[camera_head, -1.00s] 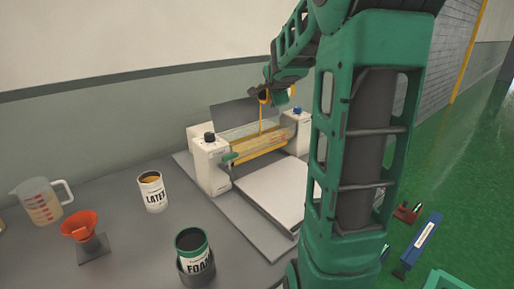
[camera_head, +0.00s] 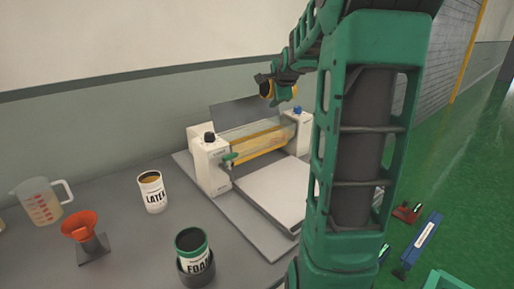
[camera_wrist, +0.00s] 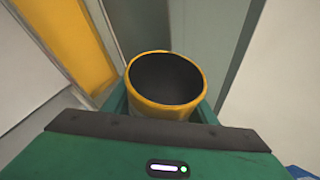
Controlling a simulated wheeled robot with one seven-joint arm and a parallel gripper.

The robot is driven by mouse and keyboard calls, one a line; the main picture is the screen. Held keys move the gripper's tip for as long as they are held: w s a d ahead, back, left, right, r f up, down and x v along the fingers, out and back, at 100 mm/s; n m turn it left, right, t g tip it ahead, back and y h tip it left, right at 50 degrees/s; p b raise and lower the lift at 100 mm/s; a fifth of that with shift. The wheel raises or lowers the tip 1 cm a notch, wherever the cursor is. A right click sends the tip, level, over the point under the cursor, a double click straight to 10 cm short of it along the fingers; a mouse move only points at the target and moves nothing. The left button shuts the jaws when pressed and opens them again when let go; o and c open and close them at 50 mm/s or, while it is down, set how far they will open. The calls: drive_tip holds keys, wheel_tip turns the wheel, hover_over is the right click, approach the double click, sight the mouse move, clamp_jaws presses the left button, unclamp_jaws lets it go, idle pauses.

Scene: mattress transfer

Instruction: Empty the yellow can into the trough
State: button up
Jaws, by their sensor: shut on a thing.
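My gripper (camera_head: 272,88) is shut on the yellow can (camera_head: 266,91) and holds it above the trough. In the wrist view the yellow can (camera_wrist: 136,101) shows its yellow rim and a dark inside, with no yellow liquid visible in it. The trough (camera_head: 258,147) lies between the two white end housings of the machine and has yellow-orange liquid along it. No stream runs from the can now. In the wrist view a yellow strip (camera_wrist: 66,40) shows at the upper left.
A pale flat bed (camera_head: 272,192) lies in front of the machine. A LATEX can (camera_head: 153,196), a green-rimmed FOAM can (camera_head: 193,262), an orange funnel (camera_head: 79,226) and a measuring jug (camera_head: 40,204) stand on the grey bench to the left. A blue tool (camera_head: 424,240) lies to the right.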

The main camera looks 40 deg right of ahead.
drive_tip(key=shift+s+d+r+m+y+b, duration=0.1)
drive_tip(key=shift+d+r+m+y+b, duration=0.2)
drive_tip(key=shift+d+y+b, duration=0.25)
drive_tip(key=m+y+b, duration=0.1)
drive_tip(key=a+m+y+b, duration=0.1)
drive_tip(key=y, duration=0.1)
drive_tip(key=m+t+y+b, duration=0.1)
drive_tip(key=y, duration=0.1)
drive_tip(key=shift+a+r, duration=0.15)
drive_tip(key=shift+r, duration=0.15)
wheel_tip(320, 180, up, 7)
drive_tip(key=d+m+t+y+b, duration=0.2)
drive_tip(key=m+y+b, duration=0.1)
drive_tip(key=m+y, duration=0.1)
drive_tip(key=shift+d, duration=0.4)
idle(0.4)
drive_tip(key=shift+y, duration=0.25)
